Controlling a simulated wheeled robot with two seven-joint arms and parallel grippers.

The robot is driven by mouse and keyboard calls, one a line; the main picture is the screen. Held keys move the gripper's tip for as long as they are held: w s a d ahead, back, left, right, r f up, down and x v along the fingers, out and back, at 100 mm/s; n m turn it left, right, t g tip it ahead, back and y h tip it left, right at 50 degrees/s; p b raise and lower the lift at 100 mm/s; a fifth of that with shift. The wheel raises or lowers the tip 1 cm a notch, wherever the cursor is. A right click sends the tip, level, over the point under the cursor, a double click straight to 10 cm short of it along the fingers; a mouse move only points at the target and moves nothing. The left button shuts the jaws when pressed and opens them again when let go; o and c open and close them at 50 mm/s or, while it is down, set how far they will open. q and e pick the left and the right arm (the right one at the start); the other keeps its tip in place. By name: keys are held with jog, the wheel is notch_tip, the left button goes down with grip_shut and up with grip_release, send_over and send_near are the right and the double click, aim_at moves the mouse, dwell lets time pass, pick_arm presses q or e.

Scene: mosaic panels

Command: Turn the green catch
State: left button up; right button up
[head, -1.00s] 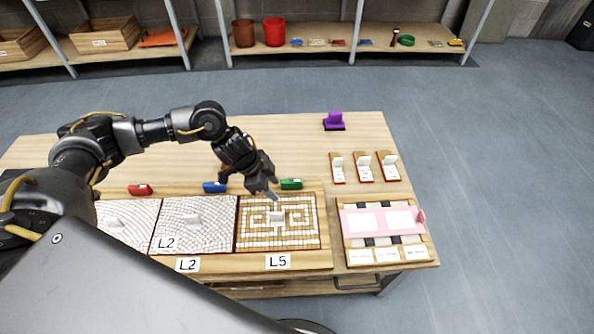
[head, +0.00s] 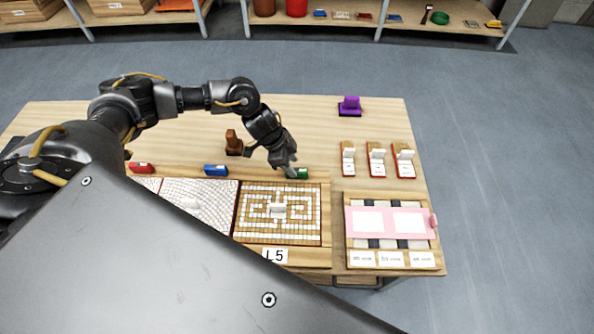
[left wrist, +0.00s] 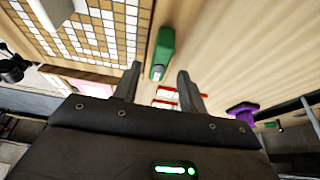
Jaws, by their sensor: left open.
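The green catch (head: 302,174) is a small block at the back edge of the board, behind the right-hand mosaic panel (head: 245,213) marked L5. My left gripper (head: 290,170) is open and points down at the catch, partly covering its left end in the head view. In the left wrist view the green catch (left wrist: 162,52) lies just beyond the fingertips, in line with the gap between my open left fingers (left wrist: 159,72). I cannot tell whether a finger touches it. My right gripper is not in view.
A blue catch (head: 215,170) and a red catch (head: 142,168) sit left along the same edge. White-handled tools (head: 377,160), a purple piece (head: 349,106) and a pink-strip frame (head: 390,220) are at right.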

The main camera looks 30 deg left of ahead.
aim_at(296, 170)
pick_arm(q)
jog(key=shift+b+x, duration=0.3)
jog(key=shift+x, duration=1.85)
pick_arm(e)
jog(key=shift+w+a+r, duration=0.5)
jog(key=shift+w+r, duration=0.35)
pick_arm(q)
grip_shut()
